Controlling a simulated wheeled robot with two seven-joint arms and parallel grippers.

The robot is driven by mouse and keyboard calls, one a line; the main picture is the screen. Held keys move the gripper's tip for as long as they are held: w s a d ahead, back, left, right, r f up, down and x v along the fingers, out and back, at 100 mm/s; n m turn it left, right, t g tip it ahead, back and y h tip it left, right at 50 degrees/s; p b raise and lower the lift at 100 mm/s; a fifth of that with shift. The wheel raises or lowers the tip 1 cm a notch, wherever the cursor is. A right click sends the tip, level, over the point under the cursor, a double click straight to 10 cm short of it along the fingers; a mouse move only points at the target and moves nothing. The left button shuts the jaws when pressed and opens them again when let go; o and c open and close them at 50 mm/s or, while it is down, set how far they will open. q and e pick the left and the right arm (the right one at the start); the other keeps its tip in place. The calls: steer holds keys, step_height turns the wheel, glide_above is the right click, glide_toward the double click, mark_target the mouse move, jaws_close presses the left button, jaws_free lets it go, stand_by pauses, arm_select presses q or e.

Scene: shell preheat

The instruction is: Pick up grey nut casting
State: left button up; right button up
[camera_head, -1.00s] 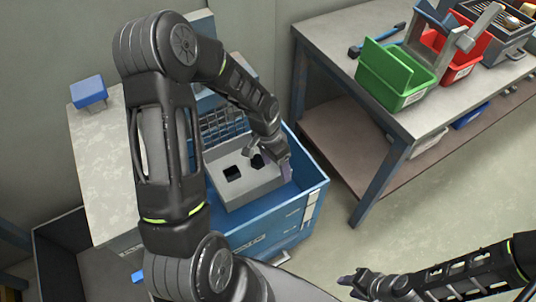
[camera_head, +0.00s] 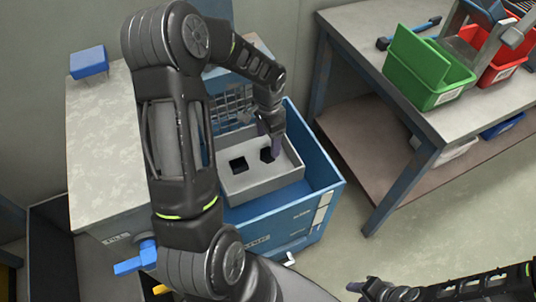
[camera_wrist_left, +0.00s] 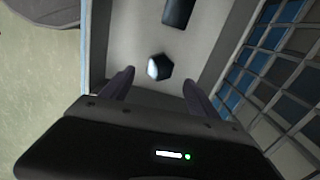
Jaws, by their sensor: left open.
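The nut casting (camera_wrist_left: 160,67) is a small dark grey hexagonal piece with one bright face in the left wrist view. It sits in the light grey tray (camera_wrist_left: 207,40), and in the head view it is a dark shape (camera_head: 267,156) partly hidden by my gripper. My left gripper (camera_wrist_left: 158,82) is open and points down into the tray, with the casting just beyond and between its fingertips. It also shows in the head view (camera_head: 271,146). My right gripper (camera_head: 366,288) is low at the bottom right, away from the tray; its opening is unclear.
The grey tray (camera_head: 285,178) lies in a blue bin (camera_head: 322,185) with a wire grid at its back. A bench (camera_head: 440,115) with a green bin (camera_head: 428,70) stands to the right.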

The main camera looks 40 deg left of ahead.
mark_target(268, 152)
arm_select(q)
steer(key=shift+f, duration=0.2)
step_height(268, 152, down, 5)
steer(key=shift+f, duration=0.1)
stand_by(0.4)
steer(key=shift+s, duration=0.1)
steer(key=shift+c, duration=0.4)
jaws_close()
stand_by(0.6)
steer(key=shift+r, duration=0.2)
step_height(268, 152, up, 10)
stand_by(0.3)
steer(key=shift+f, duration=0.1)
stand_by(0.3)
